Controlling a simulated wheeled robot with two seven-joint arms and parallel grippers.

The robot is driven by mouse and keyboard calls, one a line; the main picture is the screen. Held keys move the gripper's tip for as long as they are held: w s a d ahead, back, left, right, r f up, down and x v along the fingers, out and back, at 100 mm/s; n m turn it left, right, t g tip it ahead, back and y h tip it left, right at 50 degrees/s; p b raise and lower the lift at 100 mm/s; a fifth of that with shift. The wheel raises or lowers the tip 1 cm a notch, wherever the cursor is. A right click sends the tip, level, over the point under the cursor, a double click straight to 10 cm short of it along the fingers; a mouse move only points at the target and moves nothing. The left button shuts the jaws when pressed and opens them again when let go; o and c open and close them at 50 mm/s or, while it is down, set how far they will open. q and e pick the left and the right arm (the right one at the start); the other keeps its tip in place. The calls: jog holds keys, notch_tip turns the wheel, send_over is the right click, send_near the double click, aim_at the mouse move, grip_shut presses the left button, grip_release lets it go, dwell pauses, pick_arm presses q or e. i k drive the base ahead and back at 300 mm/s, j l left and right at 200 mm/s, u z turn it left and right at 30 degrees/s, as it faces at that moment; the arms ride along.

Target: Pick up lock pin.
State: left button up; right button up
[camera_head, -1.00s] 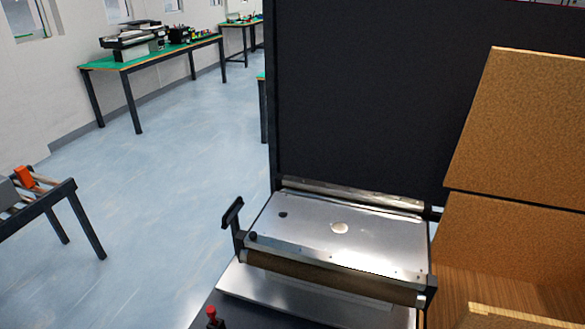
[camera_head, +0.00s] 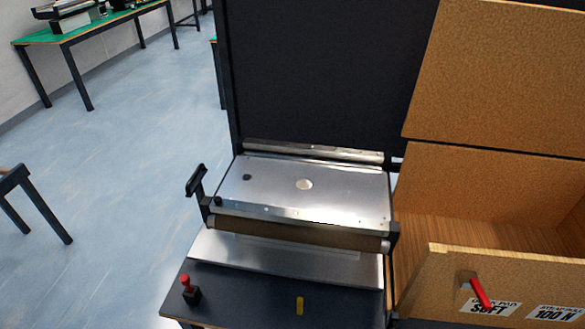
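A small red-topped piece on a black base (camera_head: 189,290) stands upright at the left of the dark table top. A red handle-like rod (camera_head: 480,291) sticks out tilted from the front of the wooden box, beside a label reading "SOFT". A small yellow upright piece (camera_head: 299,305) is on the dark table top near the front. I cannot tell for certain which of these is the lock pin. Neither of my grippers is in view.
The open wooden box (camera_head: 440,262) is at right.

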aim_at(185, 279)
jog(key=u, duration=0.95)
jog(key=j+z, duration=0.1)
jog(key=z, duration=0.35)
jog(key=i+j+z, duration=0.15)
jog(key=z, duration=0.3)
jog(key=j+z, duration=0.15)
jog(key=z, duration=0.3)
jog(key=j+z, duration=0.15)
jog(key=z, duration=0.3)
jog(key=j+z, duration=0.15)
jog(key=j, duration=0.25)
jog(key=k+j+z, duration=0.2)
jog(key=j, duration=0.2)
jog(key=j+z, duration=0.15)
jog(key=j, duration=0.3)
jog(key=k+j+z, duration=0.15)
jog(key=j, duration=0.2)
jog(key=k+j, duration=0.1)
jog(key=j, duration=0.4)
